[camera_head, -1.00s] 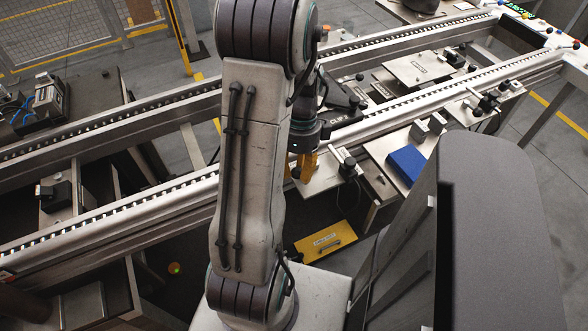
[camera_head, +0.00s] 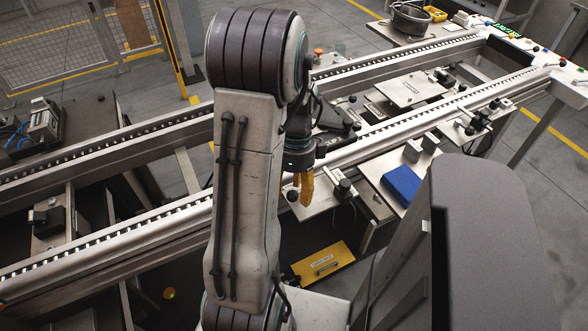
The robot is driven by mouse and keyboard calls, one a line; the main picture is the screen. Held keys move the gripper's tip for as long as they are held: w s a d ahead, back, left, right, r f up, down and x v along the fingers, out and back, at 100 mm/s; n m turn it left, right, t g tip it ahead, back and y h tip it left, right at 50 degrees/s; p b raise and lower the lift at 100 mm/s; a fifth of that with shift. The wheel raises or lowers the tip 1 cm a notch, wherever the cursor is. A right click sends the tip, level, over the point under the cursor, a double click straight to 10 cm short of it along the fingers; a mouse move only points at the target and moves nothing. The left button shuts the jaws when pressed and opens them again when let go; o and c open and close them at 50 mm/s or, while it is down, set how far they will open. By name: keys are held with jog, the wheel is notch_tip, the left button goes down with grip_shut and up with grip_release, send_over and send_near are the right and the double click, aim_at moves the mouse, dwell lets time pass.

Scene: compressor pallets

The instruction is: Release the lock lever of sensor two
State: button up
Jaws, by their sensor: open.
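My gripper (camera_head: 304,188) has yellow fingers pointing down. It is open and empty, over the near edge of the conveyor, close above a light metal plate (camera_head: 312,207). A small black-topped device (camera_head: 344,189) stands on this plate just right of the fingers. A round black knob (camera_head: 292,196) is just left of them. I cannot tell whether the fingers touch either one. I cannot make out which fixture is sensor two, and its lock lever is too small to tell or hidden by my arm.
The conveyor rails (camera_head: 120,256) run across the view. A blue box (camera_head: 401,186) lies on a side plate to the right. A yellow labelled box (camera_head: 323,264) is low below the plate. Black clamps (camera_head: 475,123) sit farther right.

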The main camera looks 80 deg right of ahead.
notch_tip(320, 180, up, 11)
jog(key=d, duration=0.2)
jog(key=shift+f, duration=0.15)
jog(key=shift+c, duration=0.5)
